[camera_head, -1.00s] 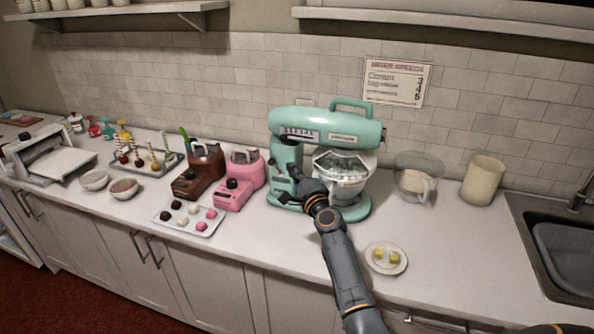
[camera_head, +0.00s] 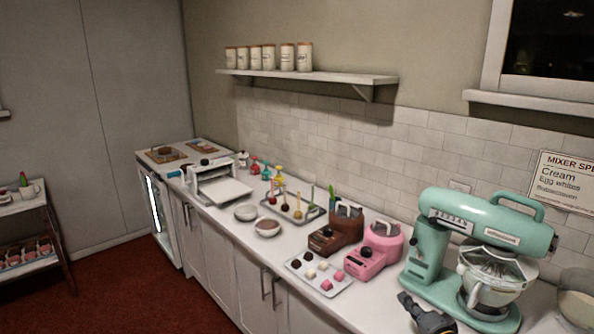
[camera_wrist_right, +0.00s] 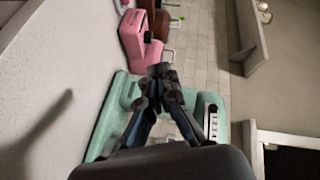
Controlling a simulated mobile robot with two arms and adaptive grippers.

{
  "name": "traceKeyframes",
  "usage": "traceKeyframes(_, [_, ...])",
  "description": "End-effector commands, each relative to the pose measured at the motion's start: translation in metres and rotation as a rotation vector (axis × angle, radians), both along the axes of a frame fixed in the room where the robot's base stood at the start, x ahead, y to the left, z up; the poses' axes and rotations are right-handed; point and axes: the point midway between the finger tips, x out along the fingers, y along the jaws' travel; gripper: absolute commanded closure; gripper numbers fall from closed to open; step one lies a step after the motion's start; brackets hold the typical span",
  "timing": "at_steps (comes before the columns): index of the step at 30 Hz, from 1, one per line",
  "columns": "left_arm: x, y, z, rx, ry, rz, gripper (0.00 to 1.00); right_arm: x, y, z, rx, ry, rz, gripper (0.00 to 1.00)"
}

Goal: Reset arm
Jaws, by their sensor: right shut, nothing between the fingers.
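My right gripper (camera_head: 406,300) shows at the bottom right of the head view, just in front of the mint-green stand mixer (camera_head: 486,218) and near the front of the counter. In the right wrist view the same gripper (camera_wrist_right: 162,72) has its two dark fingers together with nothing between them. The mixer's body (camera_wrist_right: 112,100) lies behind the fingers there. I cannot tell the exact gap between the fingers and the mixer. My left gripper is not in view.
A pink machine (camera_head: 374,252) and a brown machine (camera_head: 336,232) stand left of the mixer. A tray of sweets (camera_head: 330,288) is in front of them.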

Motion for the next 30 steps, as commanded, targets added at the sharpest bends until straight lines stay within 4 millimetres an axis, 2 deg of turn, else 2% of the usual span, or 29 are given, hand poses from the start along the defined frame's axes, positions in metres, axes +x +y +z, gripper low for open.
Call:
traceKeyframes(1, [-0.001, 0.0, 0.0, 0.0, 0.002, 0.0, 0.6, -0.029, 0.023, -0.023, -0.124, 0.068, 0.081, 1.0])
traceKeyframes(3, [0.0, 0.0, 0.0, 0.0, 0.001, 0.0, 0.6, -0.068, 0.048, -0.05, -0.288, 0.159, 0.188, 1.0])
traceKeyframes(5, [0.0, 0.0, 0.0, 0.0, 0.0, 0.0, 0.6, -0.105, 0.065, -0.071, -0.423, 0.237, 0.279, 1.0])
traceKeyframes(6, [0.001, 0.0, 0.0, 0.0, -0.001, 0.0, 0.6, -0.131, 0.075, -0.084, -0.508, 0.288, 0.337, 1.0])
traceKeyframes(9, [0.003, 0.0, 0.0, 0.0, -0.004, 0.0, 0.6, -0.19, 0.089, -0.106, -0.687, 0.404, 0.459, 1.0])
traceKeyframes(12, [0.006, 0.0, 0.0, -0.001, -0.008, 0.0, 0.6, -0.236, 0.093, -0.117, -0.81, 0.492, 0.547, 1.0])
traceKeyframes(18, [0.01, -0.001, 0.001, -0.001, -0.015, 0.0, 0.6, -0.306, 0.093, -0.122, -0.973, 0.625, 0.667, 1.0])
traceKeyframes(27, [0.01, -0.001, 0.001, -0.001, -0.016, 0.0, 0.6, -0.387, 0.083, -0.111, -1.123, 0.786, 0.79, 1.0])
traceKeyframes(28, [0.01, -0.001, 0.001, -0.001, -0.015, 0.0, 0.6, -0.395, 0.082, -0.109, -1.135, 0.803, 0.8, 1.0])
traceKeyframes(30, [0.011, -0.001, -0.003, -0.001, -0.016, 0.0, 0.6, -0.386, 0.082, -0.131, -1.129, 0.805, 0.801, 1.0])
